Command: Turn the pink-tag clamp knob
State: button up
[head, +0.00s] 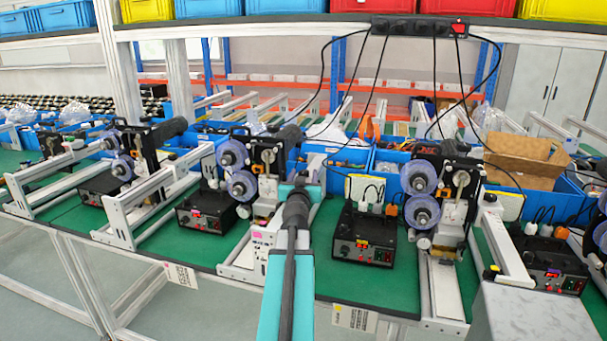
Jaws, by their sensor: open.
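A small pink tag (257,234) is on the white front block of the middle coder (262,185), left of my arm. This coder has two blue-rimmed rollers (232,154) on its left side. A pale round knob (268,156) shows on its dark front plate; I cannot tell for certain that it is the clamp knob. My gripper (300,187) is at the far end of my teal arm, just right of this coder's lower part. It is open and seems empty. Its fingers are small and partly hidden behind my wrist, which also covers part of the coder's right side.
Similar coders stand at left (142,150) and right (440,190). Black control boxes (365,238) sit on the green bench (335,275). Cables (375,75) hang from an overhead power strip (418,27). A cardboard box (525,160) sits at the back right.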

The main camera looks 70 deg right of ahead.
jog(key=shift+x, duration=0.8)
jog(key=shift+c, duration=0.5)
